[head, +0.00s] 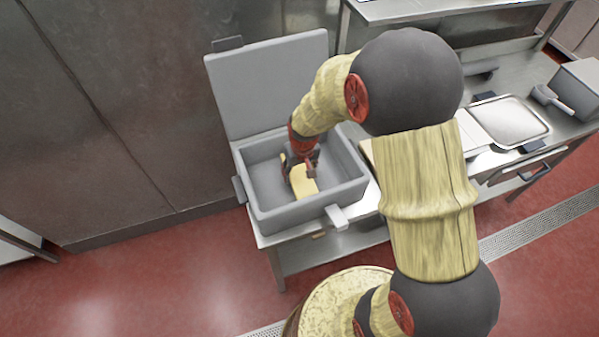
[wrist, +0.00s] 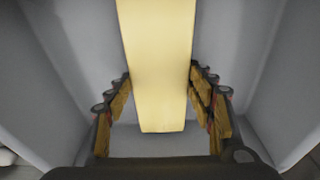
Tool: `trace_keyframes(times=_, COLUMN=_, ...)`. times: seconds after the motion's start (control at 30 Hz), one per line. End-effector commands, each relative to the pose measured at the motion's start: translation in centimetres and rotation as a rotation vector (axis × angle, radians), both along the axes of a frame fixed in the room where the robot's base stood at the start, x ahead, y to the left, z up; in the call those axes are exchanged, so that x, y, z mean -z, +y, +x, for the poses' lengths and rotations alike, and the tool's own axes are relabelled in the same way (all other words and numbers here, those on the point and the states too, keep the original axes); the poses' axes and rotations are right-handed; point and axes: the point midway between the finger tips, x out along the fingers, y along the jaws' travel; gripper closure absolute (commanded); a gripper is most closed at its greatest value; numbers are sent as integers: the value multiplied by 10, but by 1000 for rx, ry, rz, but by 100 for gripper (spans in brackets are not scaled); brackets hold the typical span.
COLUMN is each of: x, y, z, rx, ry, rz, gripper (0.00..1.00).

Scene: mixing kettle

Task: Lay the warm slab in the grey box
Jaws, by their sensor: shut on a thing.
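The grey box (head: 309,212) stands on the left end of the steel counter with its lid (head: 270,85) raised at the back. A pale yellow slab (head: 303,182) is inside the box's opening in the head view. My gripper (head: 299,170) reaches down into the box and is shut on the slab. In the wrist view the slab (wrist: 158,65) runs between the fingers (wrist: 160,105), with the grey walls of the box around it. I cannot tell whether the slab touches the box floor.
A metal tray (head: 508,120) lies on the counter to the right, near a grey container (head: 578,88). The box walls (wrist: 265,85) stand on both sides of my gripper.

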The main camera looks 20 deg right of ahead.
Motion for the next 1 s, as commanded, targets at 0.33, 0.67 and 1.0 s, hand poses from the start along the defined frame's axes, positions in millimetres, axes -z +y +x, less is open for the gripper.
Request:
trace_keyframes(times=0.33, x=6, y=0, z=1, rx=0, ry=-2, rz=0, gripper=95)
trace_keyframes(times=0.67, x=9, y=0, z=1, rx=0, ry=-2, rz=0, gripper=40)
trace_keyframes(times=1.0, x=10, y=0, z=0, rx=0, ry=0, rz=0, gripper=25)
